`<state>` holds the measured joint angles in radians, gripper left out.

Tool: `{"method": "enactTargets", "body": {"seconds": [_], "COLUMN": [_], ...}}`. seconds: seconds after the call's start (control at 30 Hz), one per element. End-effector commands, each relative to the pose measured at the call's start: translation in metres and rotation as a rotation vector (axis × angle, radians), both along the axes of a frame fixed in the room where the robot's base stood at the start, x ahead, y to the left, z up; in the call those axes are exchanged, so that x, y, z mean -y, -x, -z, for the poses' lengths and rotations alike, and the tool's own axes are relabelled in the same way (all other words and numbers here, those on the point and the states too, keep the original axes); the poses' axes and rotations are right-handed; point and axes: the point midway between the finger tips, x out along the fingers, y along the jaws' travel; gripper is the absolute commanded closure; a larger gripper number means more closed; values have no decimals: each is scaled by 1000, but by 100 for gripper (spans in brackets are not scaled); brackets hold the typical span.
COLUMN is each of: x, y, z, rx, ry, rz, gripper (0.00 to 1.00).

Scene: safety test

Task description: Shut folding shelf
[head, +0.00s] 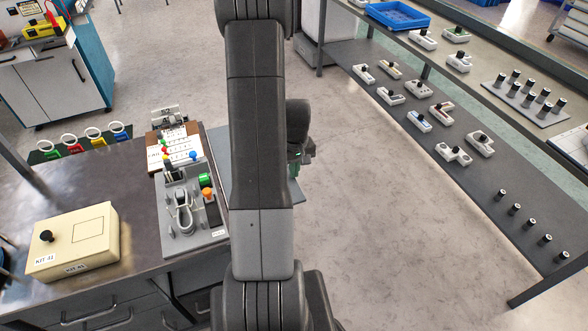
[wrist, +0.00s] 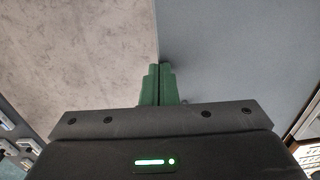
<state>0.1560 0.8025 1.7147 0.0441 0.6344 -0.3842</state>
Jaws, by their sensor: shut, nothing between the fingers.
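A flat blue-grey panel, which looks like the folding shelf (head: 298,194), sticks out from the right side of the workbench in the head view. My arm hides most of it. The panel also fills the right of the wrist view (wrist: 235,55). My gripper (head: 297,160) is partly hidden behind my arm, over or beside the panel's right edge. In the wrist view its green fingers (wrist: 159,72) are shut and empty, with their tips at the panel's edge. I cannot tell whether they touch it. The panel's hinge and supports are hidden.
The workbench (head: 140,215) at left carries a cream kit box (head: 75,240) and a grey board with tools (head: 190,210). A shelf rack (head: 465,170) with several small devices stands at right. Open floor (head: 390,230) lies between them.

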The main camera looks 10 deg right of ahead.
Motion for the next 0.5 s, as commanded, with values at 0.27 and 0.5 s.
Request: {"method": "enactTargets", "body": {"seconds": [0.27, 0.5], "x": [4, 3], "y": [-1, -1], "z": [31, 80], "rx": [-21, -59], "ry": [-109, -306], "rz": [5, 6], "gripper": [100, 100]}}
